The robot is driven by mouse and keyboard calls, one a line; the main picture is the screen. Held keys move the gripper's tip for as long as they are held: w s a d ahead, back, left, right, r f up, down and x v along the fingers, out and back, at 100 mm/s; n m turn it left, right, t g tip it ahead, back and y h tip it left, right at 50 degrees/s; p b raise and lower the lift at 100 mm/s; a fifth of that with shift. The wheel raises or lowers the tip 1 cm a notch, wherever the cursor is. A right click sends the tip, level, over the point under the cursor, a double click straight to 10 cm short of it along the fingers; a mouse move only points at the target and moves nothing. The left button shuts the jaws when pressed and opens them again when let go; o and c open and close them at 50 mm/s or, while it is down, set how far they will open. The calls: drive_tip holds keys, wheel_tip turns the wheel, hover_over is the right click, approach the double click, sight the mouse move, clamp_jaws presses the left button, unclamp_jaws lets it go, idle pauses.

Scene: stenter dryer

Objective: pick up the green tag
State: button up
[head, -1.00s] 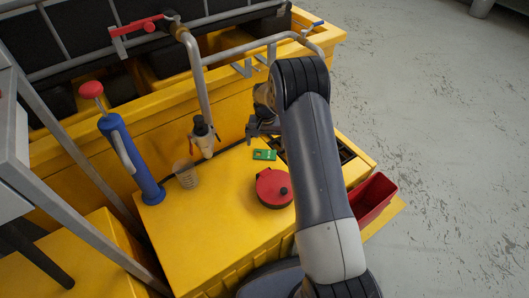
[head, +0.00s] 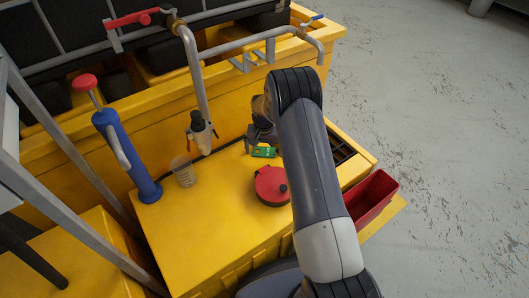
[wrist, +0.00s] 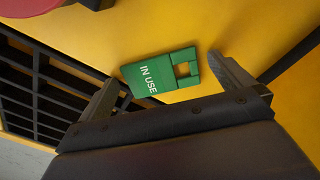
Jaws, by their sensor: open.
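The green tag (head: 264,152) lies flat on the yellow cabinet top, just behind the red round lid. In the wrist view the tag (wrist: 160,74) shows white letters "IN USE" and a square hole at one end. My gripper (wrist: 168,85) is open, with one finger to the left of the tag and the other to its right. The tag's lower left end lies close to the left finger; I cannot tell whether they touch. In the head view my gripper (head: 262,138) is right above and behind the tag, partly hidden by my arm.
A black grid (head: 341,149) is set in the cabinet at right. A clear beaker (head: 184,172), a blue pump (head: 128,155) and a tap (head: 200,133) stand left.

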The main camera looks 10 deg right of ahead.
sight(265, 153)
drive_tip(key=shift+c, duration=0.3)
drive_tip(key=c, duration=1)
drive_tip(key=shift+o, duration=0.2)
drive_tip(key=shift+r, duration=0.1)
drive_tip(key=shift+s+d+r+p, duration=0.1)
drive_tip(key=shift+s+r+p, duration=0.2)
drive_tip(key=shift+p, duration=0.1)
wheel_tip(265, 153, up, 11)
drive_tip(key=p, duration=0.3)
drive_tip(key=s+d+p, duration=0.1)
drive_tip(key=s+d, duration=0.2)
drive_tip(key=s, duration=0.6)
drive_tip(key=s+d+p, duration=0.1)
drive_tip(key=s+d, duration=0.3)
drive_tip(key=s, duration=0.5)
drive_tip(key=shift+d, duration=0.25)
